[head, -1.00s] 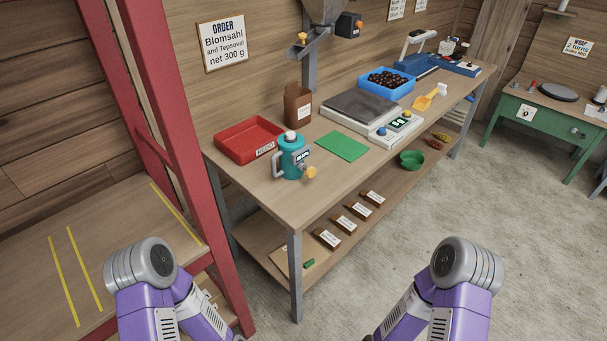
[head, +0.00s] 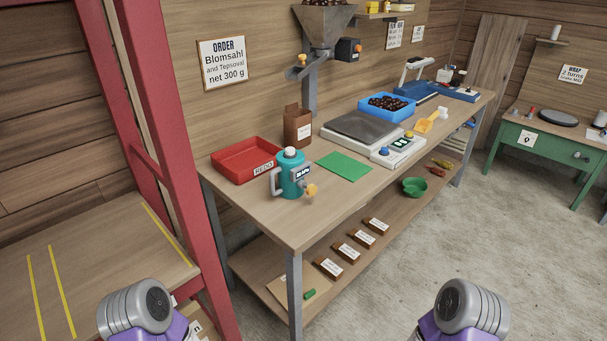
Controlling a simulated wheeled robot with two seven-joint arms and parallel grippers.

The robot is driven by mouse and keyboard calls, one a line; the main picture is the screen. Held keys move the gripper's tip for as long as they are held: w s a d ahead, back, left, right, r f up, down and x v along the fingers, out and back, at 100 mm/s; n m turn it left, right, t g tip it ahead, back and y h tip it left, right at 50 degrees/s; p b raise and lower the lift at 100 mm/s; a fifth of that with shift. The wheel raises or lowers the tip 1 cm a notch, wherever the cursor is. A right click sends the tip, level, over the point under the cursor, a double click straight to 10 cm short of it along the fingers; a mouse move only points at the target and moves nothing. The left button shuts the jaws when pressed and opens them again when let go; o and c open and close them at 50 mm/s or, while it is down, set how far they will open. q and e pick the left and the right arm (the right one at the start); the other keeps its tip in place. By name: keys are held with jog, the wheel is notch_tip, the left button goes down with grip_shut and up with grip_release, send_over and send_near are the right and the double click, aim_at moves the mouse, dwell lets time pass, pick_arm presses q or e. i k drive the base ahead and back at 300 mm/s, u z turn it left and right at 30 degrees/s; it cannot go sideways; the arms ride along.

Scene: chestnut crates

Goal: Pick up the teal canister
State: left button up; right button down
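The teal canister (head: 292,179) stands upright on the wooden workbench (head: 270,217), near its left front part. It has a white cap, a grey handle on its left, a small dark display and a yellow-orange knob at its lower right. Nothing touches it from my side. Only the upper parts of my two arms show, at the bottom left and bottom right of the head view. Both of my grippers are out of view.
A red tray (head: 225,166) sits behind the canister and a green mat (head: 344,167) lies to its right. A brown bag (head: 298,127), a scale (head: 361,131) and a blue crate (head: 386,114) stand farther along. A red post (head: 176,150) rises at the left.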

aim_at(291, 171)
jog(key=z, duration=2)
jog(key=i, duration=1.1)
jog(key=u, duration=3.7)
